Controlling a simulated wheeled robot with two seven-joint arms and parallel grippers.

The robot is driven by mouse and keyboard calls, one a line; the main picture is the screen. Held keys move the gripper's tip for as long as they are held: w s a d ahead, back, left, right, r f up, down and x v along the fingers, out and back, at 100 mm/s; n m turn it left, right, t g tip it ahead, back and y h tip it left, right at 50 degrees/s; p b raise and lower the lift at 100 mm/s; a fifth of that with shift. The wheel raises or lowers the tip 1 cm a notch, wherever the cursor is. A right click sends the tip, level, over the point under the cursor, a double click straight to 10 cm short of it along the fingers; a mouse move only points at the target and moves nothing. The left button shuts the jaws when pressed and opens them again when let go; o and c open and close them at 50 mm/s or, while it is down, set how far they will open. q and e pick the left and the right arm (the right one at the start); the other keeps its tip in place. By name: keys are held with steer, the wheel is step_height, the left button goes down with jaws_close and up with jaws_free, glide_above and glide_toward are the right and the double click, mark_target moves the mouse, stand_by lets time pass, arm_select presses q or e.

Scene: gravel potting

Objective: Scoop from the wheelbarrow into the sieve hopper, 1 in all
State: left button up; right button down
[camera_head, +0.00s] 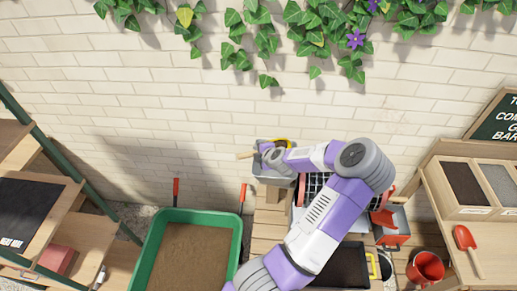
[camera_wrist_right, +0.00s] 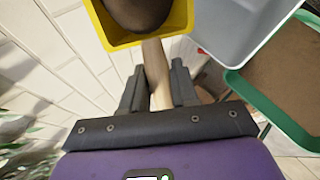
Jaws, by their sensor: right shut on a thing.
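My right gripper (camera_head: 268,158) is shut on the wooden handle of a yellow scoop (camera_head: 284,142). In the right wrist view the gripper (camera_wrist_right: 158,88) clasps the handle, and the scoop (camera_wrist_right: 118,40) holds a dark, rounded load. The scoop is near the wall, by a grey open box (camera_head: 268,180) that looks like the sieve hopper; the box also shows in the wrist view (camera_wrist_right: 240,35). I cannot tell whether the scoop is directly over it. The green wheelbarrow (camera_head: 152,255), filled with brown material, stands to the left; its rim shows in the wrist view (camera_wrist_right: 262,108). My left gripper is out of view.
My right arm hides much of the wooden bench (camera_head: 262,228) and a black mesh sieve. A black tray (camera_head: 350,265) lies on the bench. Right are a red bucket (camera_head: 427,268), a red trowel (camera_head: 465,240) and bins (camera_head: 463,210). A brick wall (camera_head: 150,100) stands close behind.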

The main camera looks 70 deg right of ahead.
steer(key=shift+a+r+p, duration=0.1)
steer(key=shift+p, duration=0.2)
steer(key=shift+f+t+h+p, duration=0.2)
steer(key=shift+t+h+p, duration=0.2)
steer(key=shift+t+h, duration=0.2)
steer(key=shift+f+t+h, duration=0.2)
steer(key=shift+t+h, duration=0.2)
steer(key=shift+h, duration=0.1)
steer(key=shift+a+f+m+t+h+b, duration=0.1)
steer(key=shift+f+m+t+h+b, duration=0.15)
steer(key=shift+h+b, duration=0.2)
steer(key=shift+r+t, duration=0.1)
steer(key=shift+t, duration=0.25)
